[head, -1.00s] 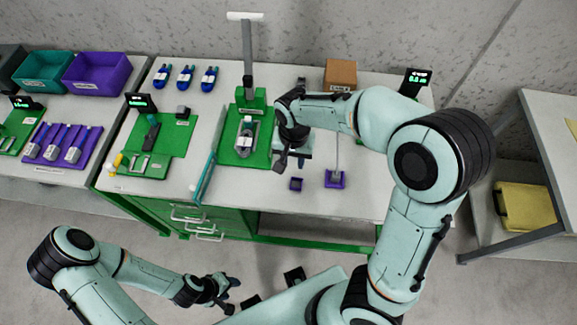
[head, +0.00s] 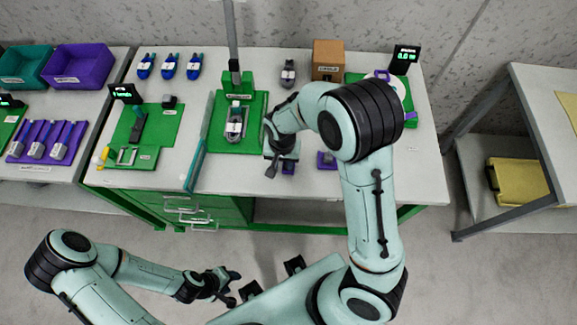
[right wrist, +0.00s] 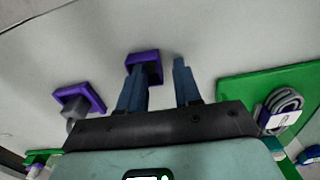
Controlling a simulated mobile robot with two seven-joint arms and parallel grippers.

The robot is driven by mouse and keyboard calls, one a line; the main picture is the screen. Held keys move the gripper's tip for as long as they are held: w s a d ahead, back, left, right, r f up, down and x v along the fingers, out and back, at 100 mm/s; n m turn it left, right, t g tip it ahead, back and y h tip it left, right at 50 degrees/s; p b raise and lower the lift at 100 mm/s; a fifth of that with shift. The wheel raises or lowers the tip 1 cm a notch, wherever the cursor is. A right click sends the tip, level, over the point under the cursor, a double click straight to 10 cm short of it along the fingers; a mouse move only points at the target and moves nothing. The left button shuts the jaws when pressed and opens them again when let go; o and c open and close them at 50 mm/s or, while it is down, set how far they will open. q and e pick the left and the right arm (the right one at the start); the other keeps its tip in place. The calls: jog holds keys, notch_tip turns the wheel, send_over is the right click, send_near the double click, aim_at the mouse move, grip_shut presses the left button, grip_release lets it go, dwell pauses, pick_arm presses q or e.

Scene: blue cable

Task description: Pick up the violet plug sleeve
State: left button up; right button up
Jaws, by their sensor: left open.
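A small violet block (head: 288,168), which looks like the plug sleeve, is on the table right of the middle green board, mostly hidden under my right gripper (head: 277,170). In the right wrist view the violet block (right wrist: 147,60) has a dark opening and lies beyond my open right fingers (right wrist: 160,75), overlapped by the left-hand fingertip. No grip on it shows. A second violet piece (head: 326,160) sits to its right; in the right wrist view this piece (right wrist: 88,97) carries a grey post. My left gripper (head: 230,285) is open and empty, in front of the table.
The middle green board (head: 252,148) holds a coiled grey cable (head: 235,125), also seen in the right wrist view (right wrist: 283,108). A cardboard box (head: 327,60), a small display (head: 405,60) and a violet ring (head: 383,75) are at the back right. The table front is clear near the block.

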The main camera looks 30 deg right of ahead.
jog(key=shift+f, duration=0.25)
grip_shut()
jog(key=shift+r, duration=0.15)
